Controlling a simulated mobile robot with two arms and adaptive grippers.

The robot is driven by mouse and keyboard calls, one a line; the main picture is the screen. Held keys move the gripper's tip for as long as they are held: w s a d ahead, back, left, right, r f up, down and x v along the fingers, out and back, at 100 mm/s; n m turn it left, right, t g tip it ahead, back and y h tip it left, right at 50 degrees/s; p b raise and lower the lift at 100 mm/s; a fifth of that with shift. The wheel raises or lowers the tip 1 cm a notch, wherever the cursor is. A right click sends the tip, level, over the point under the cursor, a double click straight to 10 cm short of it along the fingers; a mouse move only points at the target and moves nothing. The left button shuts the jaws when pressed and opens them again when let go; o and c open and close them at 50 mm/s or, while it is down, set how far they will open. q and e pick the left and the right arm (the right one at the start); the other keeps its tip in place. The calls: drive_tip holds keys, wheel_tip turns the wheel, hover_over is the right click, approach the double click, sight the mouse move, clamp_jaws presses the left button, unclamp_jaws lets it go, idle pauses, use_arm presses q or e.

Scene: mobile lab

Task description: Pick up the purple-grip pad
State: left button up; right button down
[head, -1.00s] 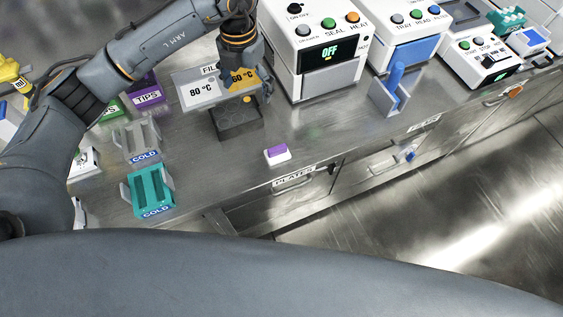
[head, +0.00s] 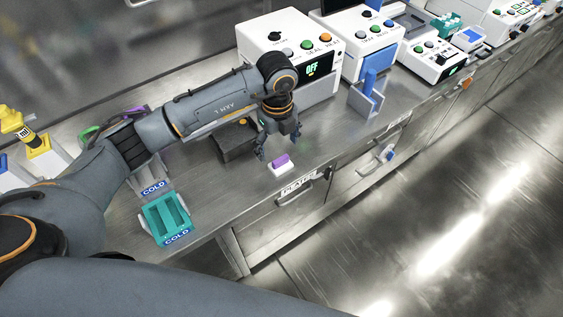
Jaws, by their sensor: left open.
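The purple-grip pad (head: 281,165) is a small white block with a purple top. It lies on the steel bench near its front edge, above the drawer labelled PLATES. My left gripper (head: 279,146) points down just behind and above the pad. Its fingers are apart with nothing between them. The fingertips look close to the pad, but I cannot tell whether they touch it. My right gripper is not in the head view.
A dark block (head: 236,140) stands left of the gripper, partly behind my arm. The white sealer (head: 318,75) is behind, and a blue-and-clear stand (head: 368,95) is to the right. A teal COLD rack (head: 166,219) is at the left front. The bench right of the pad is clear.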

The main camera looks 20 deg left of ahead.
sight(281, 159)
use_arm(q)
drive_tip(key=shift+s+f, duration=0.1)
drive_tip(key=shift+f, duration=0.6)
drive_tip(key=f, duration=0.1)
drive_tip(key=f+p, duration=0.1)
drive_tip(key=f, duration=0.2)
drive_tip(key=shift+w+d+f+p, duration=0.15)
drive_tip(key=shift+w+d+p, duration=0.1)
drive_tip(key=shift+p, duration=0.1)
drive_tip(key=shift+f, duration=0.5)
drive_tip(key=c, duration=1)
drive_tip(key=shift+c, duration=0.7)
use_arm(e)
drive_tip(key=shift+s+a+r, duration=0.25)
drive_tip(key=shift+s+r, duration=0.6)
